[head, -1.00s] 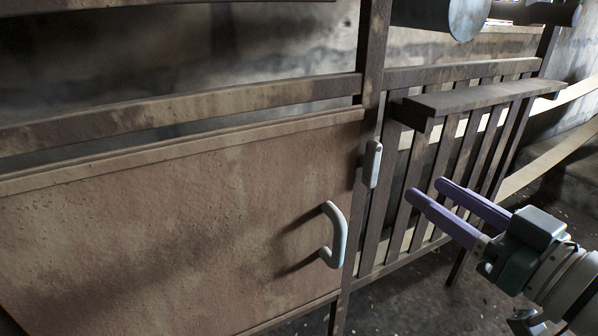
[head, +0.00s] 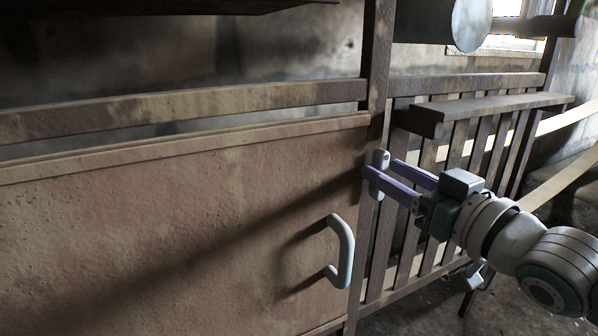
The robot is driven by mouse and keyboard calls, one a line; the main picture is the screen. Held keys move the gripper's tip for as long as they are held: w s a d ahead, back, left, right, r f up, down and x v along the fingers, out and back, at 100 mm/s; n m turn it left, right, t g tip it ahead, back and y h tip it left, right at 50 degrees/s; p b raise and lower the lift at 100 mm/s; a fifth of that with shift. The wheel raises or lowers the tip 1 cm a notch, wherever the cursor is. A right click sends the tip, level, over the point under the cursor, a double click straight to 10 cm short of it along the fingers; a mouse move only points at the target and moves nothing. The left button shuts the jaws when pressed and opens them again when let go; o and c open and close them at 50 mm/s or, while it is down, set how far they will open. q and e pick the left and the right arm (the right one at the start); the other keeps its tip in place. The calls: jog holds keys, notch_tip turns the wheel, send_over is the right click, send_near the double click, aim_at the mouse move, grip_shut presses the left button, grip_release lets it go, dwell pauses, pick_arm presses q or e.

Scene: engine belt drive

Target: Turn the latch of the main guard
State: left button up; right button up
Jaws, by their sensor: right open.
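The main guard (head: 190,220) is a brown, rough panel filling the left and middle of the head view. It has a light grey curved handle (head: 347,252) near its right edge. The latch (head: 381,158) is a small light grey piece on the dark post at the panel's right edge. My right gripper (head: 374,172) comes in from the right with its purple fingers open. Its fingertips are at the latch, and the near finger covers part of it. I cannot tell whether the fingers touch the latch. My left gripper is not in view.
A slatted fence (head: 450,155) with a ledge (head: 495,105) on top stands right of the post, behind my right arm. A grey cylinder (head: 455,22) hangs above it. A pale belt (head: 565,175) runs at the far right. Floor shows at the lower right.

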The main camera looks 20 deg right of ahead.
grip_shut()
dwell(0.3)
dwell(0.5)
jog(key=n+p, duration=0.1)
jog(key=n, duration=0.1)
jog(key=shift+a+r+n+p, duration=0.1)
jog(key=shift+n+p, duration=0.2)
jog(key=shift+n, duration=0.1)
jog(key=shift+a+f+n, duration=0.15)
jog(key=shift+f+n, duration=0.1)
jog(key=shift+n, duration=2.2)
jog(key=shift+a+f+n, duration=0.2)
jog(key=shift+n, duration=2.3)
jog(key=shift+a+f+n, duration=0.15)
jog(key=shift+f+n, duration=0.1)
jog(key=shift+n, duration=2.2)
